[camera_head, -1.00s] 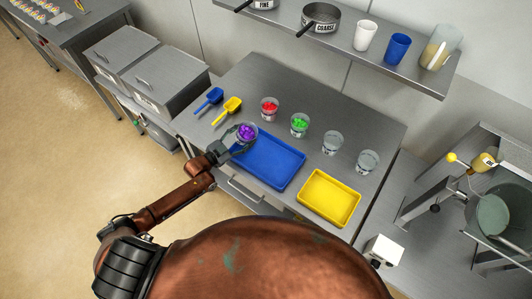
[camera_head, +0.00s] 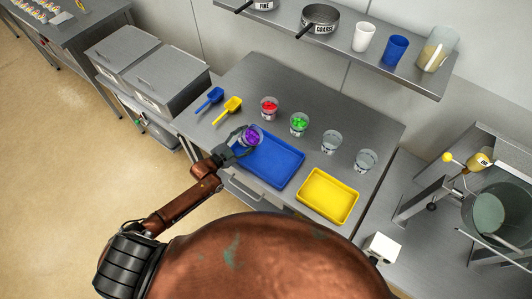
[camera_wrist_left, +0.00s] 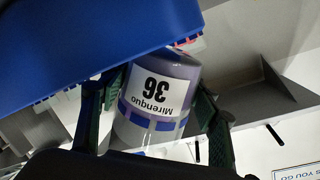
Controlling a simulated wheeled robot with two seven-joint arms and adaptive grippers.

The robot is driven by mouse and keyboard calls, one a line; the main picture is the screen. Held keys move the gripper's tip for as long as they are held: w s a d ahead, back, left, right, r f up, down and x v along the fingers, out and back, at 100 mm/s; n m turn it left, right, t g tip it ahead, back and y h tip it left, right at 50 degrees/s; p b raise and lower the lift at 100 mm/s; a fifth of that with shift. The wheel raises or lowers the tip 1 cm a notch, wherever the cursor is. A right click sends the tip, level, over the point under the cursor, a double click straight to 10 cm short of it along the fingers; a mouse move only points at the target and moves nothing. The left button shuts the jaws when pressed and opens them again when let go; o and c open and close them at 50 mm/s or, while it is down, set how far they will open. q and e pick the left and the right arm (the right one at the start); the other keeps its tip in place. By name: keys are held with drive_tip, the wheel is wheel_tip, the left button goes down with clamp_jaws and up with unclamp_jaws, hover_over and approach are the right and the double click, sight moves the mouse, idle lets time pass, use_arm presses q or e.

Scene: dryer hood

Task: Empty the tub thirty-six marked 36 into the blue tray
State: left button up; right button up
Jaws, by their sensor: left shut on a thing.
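The tub thirty-six (camera_head: 253,138), a clear tub with purple contents, is held by my left gripper (camera_head: 240,143) at the upper left corner of the blue tray (camera_head: 275,168). In the left wrist view the tub (camera_wrist_left: 158,95) shows its white label reading 36, upside down in the picture. The fingers of my left gripper (camera_wrist_left: 155,125) are on both sides of it. The blue tray (camera_wrist_left: 70,45) fills the upper left of that view. The purple contents still show inside the tub in the head view. The tray's visible floor looks empty. My right gripper is not in view.
A tub with red contents (camera_head: 269,108), one with green contents (camera_head: 299,124) and two clear tubs (camera_head: 331,142) stand behind the trays. A yellow tray (camera_head: 328,196) lies to the right. Blue (camera_head: 210,98) and yellow (camera_head: 228,109) scoops lie at the left.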

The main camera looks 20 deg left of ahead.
sight(253, 137)
use_arm(q)
drive_tip(key=shift+d+f+m+y+p, duration=0.15)
drive_tip(key=shift+m+y+p, duration=0.15)
drive_tip(key=shift+m, duration=0.3)
idle(0.4)
drive_tip(key=shift+r+m+p, duration=0.55)
drive_tip(key=shift+m+p, duration=0.25)
drive_tip(key=shift+p, duration=0.05)
idle(0.4)
drive_tip(key=shift+s+f+m+y, duration=0.1)
drive_tip(key=shift+f+m+y, duration=0.15)
drive_tip(key=shift+m+y, duration=0.25)
idle(0.8)
drive_tip(key=shift+d+r+m+p, duration=0.2)
drive_tip(key=shift+r+m+p, duration=0.35)
drive_tip(key=shift+m+p, duration=0.3)
idle(0.6)
drive_tip(key=shift+s+d+r+m+t+y+p, duration=0.3)
drive_tip(key=shift+d+r+m+p, duration=0.15)
drive_tip(key=shift+d+m+p, duration=0.3)
idle(0.6)
drive_tip(key=shift+s+d+r+m+y+p, duration=0.15)
drive_tip(key=shift+d+r+m+y+p, duration=0.15)
drive_tip(key=shift+r+m, duration=0.35)
idle(1.0)
